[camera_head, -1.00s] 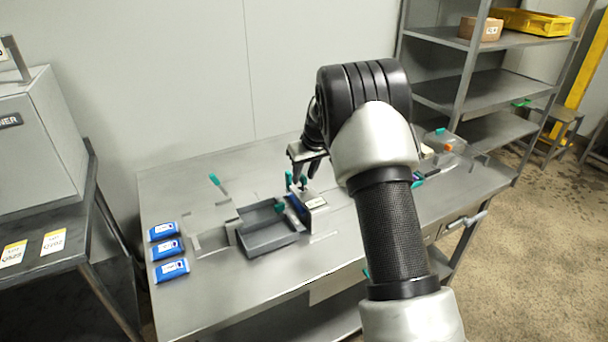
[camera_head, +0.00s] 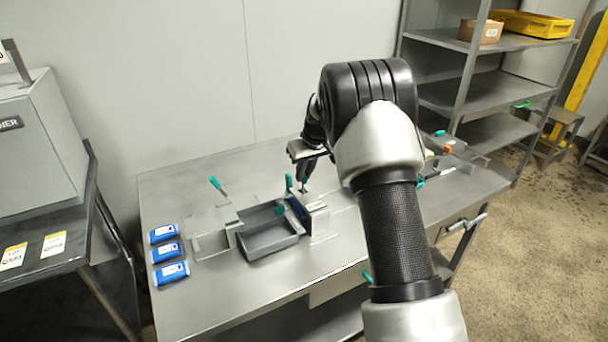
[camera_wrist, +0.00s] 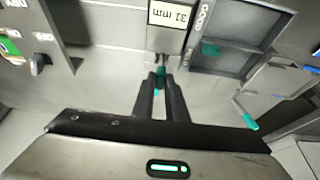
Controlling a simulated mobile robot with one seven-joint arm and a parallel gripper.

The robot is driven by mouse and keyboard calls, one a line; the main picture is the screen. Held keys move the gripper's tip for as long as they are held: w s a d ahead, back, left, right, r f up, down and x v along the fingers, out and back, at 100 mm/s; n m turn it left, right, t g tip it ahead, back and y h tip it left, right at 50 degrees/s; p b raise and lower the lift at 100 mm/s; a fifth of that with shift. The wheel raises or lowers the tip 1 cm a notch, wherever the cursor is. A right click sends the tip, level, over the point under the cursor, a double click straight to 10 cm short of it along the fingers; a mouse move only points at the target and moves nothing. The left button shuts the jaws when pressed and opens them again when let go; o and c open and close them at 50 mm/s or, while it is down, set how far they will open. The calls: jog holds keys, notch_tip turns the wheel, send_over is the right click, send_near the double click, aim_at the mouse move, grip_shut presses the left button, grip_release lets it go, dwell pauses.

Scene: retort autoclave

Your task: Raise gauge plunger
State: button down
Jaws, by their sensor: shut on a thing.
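The gauge (camera_head: 318,216) is a small metal block with a blue side, standing on the bench. A teal-tipped plunger (camera_wrist: 160,71) stands at the gauge's edge. My gripper (camera_wrist: 160,80) points down and is shut on the plunger's teal knob, with a finger on each side. In the head view my gripper (camera_head: 304,178) is at the back of the gauge, with a bit of teal below the fingertips. The plunger's lower part is hard to see.
A grey tray (camera_head: 270,246) with a teal handle sits left of the gauge. Several blue pouches (camera_head: 167,252) lie at the bench's left. The front of the bench is clear.

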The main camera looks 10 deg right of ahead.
jog(key=c, duration=1.8)
grip_release()
jog(key=shift+r, duration=0.2)
jog(key=shift+o, duration=0.2)
jog(key=v, duration=1.7)
jog(key=shift+r+p, duration=0.2)
jog(key=shift+p, duration=0.1)
jog(key=shift+s, duration=0.15)
jog(key=s+a+r+m+p, duration=0.1)
jog(key=s+r+p, duration=0.2)
jog(key=s+r, duration=0.65)
jog(key=s+r+m+p, duration=0.1)
jog(key=s+p, duration=0.2)
jog(key=s, duration=1.1)
jog(key=s+a+r+m+t+h+p, duration=0.1)
jog(key=s+p, duration=0.2)
jog(key=s, duration=1.1)
jog(key=shift+r+m, duration=0.3)
jog(key=shift+r, duration=0.1)
